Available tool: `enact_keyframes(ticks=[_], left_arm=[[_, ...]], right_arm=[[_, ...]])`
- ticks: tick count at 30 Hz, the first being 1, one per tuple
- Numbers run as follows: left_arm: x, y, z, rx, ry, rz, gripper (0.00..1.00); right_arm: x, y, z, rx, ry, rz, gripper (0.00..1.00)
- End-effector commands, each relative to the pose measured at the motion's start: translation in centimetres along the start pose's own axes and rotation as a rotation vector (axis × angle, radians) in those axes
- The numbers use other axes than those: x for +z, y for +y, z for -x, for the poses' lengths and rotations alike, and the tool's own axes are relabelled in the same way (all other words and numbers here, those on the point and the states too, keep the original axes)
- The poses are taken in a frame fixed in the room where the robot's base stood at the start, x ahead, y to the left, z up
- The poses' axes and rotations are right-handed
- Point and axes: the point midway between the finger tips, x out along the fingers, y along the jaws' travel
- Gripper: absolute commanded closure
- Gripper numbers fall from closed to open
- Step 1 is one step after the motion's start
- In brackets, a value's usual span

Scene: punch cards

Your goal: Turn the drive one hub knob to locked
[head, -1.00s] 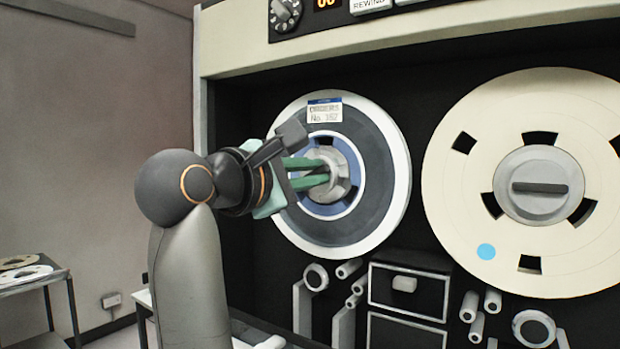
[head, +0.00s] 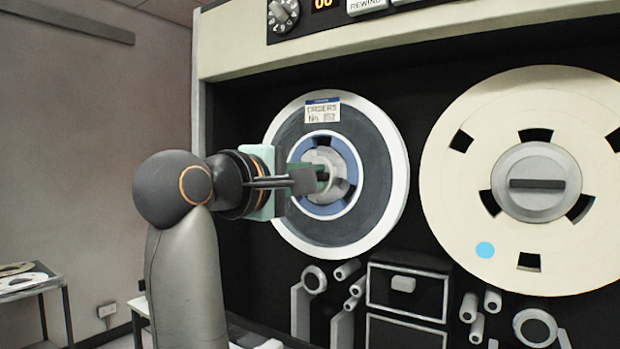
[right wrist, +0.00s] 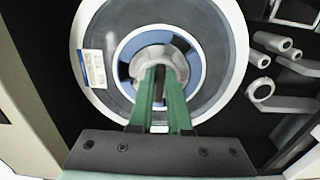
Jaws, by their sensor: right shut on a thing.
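The hub knob (head: 337,164) of the left tape drive is a grey round piece at the centre of a dark reel (head: 370,190) with a blue inner ring, a white rim and a paper label. My right gripper (head: 322,176) reaches it from the left and is shut on the knob's grip bar, which the fingers mostly hide. In the right wrist view, the green fingers (right wrist: 160,88) meet at the grey hub (right wrist: 163,56), and the reel's label lies to the left. My left gripper is not in view.
A cream reel (head: 460,220) with its own grey hub knob (head: 537,184) is mounted to the right. Below are rollers (head: 347,269) and a small drawer box (head: 410,290). A control panel (head: 330,12) runs above. A side table (head: 40,290) stands far left.

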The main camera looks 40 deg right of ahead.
Motion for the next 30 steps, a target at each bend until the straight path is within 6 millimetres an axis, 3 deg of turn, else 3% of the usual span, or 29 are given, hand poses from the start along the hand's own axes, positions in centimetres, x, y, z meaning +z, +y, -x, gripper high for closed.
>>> enact_keyframes(ticks=[9, 10, 18, 26, 30], left_arm=[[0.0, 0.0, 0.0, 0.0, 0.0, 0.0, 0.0], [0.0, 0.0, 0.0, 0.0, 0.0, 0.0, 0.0], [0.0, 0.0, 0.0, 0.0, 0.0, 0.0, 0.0], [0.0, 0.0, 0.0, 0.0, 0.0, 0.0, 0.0], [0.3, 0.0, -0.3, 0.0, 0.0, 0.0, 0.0]], right_arm=[[0.0, -0.1, 0.0, -0.003, -0.001, -0.002, 1.0], [0.0, -0.1, 0.0, -0.003, -0.001, -0.002, 0.83], [0.0, -0.1, 0.0, -0.001, -0.001, -0.001, 0.54], [0.0, 0.0, 0.1, 0.0, 0.0, -0.001, 0.54], [0.0, -0.1, 1.4, 0.002, 0.001, -0.001, 0.54]])
